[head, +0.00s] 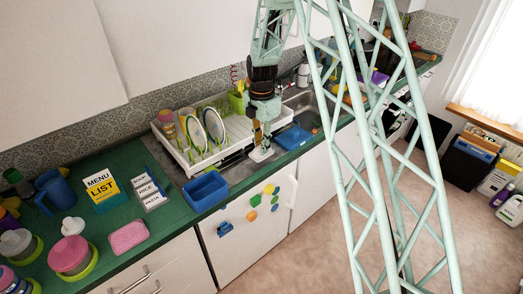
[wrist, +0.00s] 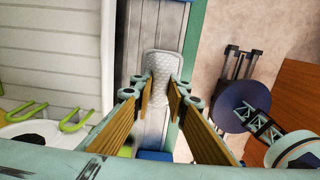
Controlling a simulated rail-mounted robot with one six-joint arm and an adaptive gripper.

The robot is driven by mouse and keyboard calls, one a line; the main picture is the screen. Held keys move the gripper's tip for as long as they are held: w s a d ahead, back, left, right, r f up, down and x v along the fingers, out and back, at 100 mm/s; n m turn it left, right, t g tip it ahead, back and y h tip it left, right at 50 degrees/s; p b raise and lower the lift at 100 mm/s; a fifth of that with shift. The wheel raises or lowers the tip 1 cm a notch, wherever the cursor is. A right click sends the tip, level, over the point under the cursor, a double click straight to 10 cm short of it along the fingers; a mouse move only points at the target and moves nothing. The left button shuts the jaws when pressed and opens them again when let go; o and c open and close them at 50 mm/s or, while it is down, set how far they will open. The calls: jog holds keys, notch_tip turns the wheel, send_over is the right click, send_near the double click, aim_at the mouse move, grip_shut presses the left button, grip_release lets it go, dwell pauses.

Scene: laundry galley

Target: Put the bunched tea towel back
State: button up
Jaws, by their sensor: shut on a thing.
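The tea towel is a pale grey-white, textured bunch. In the wrist view the tea towel (wrist: 161,64) lies between and beyond my fingertips, long and narrow. In the head view the tea towel (head: 261,155) shows as a small pale patch under my gripper, by the counter's front edge between the dish rack and the sink. My gripper (head: 261,139) points down there. In the wrist view my gripper (wrist: 173,88) is shut on the towel, with a yellow-brown finger on each side. I cannot tell whether the towel touches the surface below.
The white dish rack (head: 177,153) with plates stands close on the left. A blue tub (head: 206,190) sits nearer along the edge, and a blue item (head: 293,137) is right of my gripper by the sink (head: 302,101). Menu signs (head: 104,190) stand further left on the green counter (head: 180,213).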

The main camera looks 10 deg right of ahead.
jog(key=shift+w+d, duration=0.1)
jog(key=shift+w, duration=0.4)
jog(key=shift+w, duration=0.1)
jog(key=shift+w+d+f, duration=0.1)
jog(key=shift+w, duration=0.15)
jog(key=shift+f, duration=1.75)
jog(key=shift+f, duration=0.2)
jog(key=o, duration=0.8)
jog(key=shift+c, duration=0.2)
jog(key=shift+r, duration=0.15)
notch_tip(320, 180, up, 12)
jog(key=shift+r, duration=0.1)
